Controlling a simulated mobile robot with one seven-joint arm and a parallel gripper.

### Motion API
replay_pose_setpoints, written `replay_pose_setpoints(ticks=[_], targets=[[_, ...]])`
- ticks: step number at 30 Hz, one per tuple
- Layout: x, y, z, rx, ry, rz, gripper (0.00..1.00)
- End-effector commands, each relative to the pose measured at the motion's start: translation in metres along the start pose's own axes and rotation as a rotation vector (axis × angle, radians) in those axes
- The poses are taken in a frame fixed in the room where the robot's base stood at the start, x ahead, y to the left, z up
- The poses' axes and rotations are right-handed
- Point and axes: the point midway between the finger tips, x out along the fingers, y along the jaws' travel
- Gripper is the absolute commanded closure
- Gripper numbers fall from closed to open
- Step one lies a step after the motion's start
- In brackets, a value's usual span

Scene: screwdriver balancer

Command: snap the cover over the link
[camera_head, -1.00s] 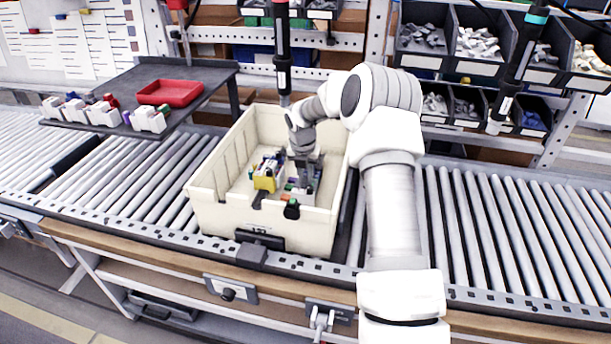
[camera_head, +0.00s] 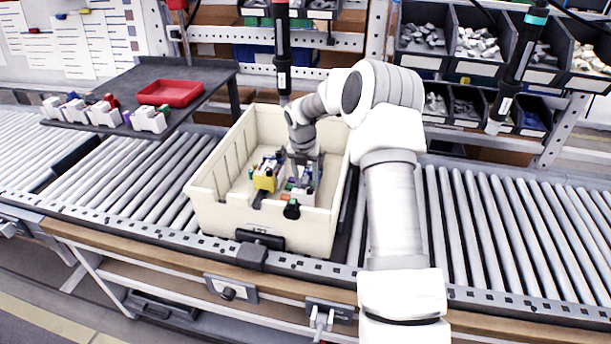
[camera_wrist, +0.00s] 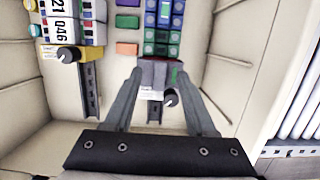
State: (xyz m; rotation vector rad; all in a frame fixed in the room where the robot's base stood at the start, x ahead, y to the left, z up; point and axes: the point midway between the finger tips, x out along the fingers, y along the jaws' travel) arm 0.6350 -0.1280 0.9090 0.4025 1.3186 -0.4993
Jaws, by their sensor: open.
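My gripper (camera_wrist: 158,88) is open above the inside of a cream bin. It also shows in the head view (camera_head: 304,170). Between and just ahead of its fingertips is a grey block with a white label and a dark round knob (camera_wrist: 170,98). Contact with the fingers cannot be told. A row of blue and green blocks (camera_wrist: 163,30) runs beyond it. Purple, green and orange pieces (camera_wrist: 127,34) sit to its left. A yellow-ended module (camera_wrist: 58,53) with a numbered white label stands farther left. I cannot tell which parts are the cover and the link.
The cream bin (camera_head: 222,212) has high walls around the work and rests on a roller conveyor (camera_head: 500,230). Dark rails (camera_wrist: 89,90) lie on its floor. A grey side table with a red tray (camera_head: 170,92) stands at left. Hanging tools (camera_head: 282,60) are behind the bin.

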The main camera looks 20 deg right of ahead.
Motion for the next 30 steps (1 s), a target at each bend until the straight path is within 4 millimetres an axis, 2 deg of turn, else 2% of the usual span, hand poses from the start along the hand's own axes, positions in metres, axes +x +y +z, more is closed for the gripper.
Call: replay_pose_setpoints(ticks=[12,18,24,30], targets=[[-0.099,0.000,0.001,0.000,-0.004,0.002,0.44],[-0.140,0.000,0.001,0.001,-0.003,0.002,0.44],[-0.161,0.000,0.000,0.000,-0.002,0.001,0.44],[-0.165,0.000,0.000,0.000,-0.001,0.001,0.44]])
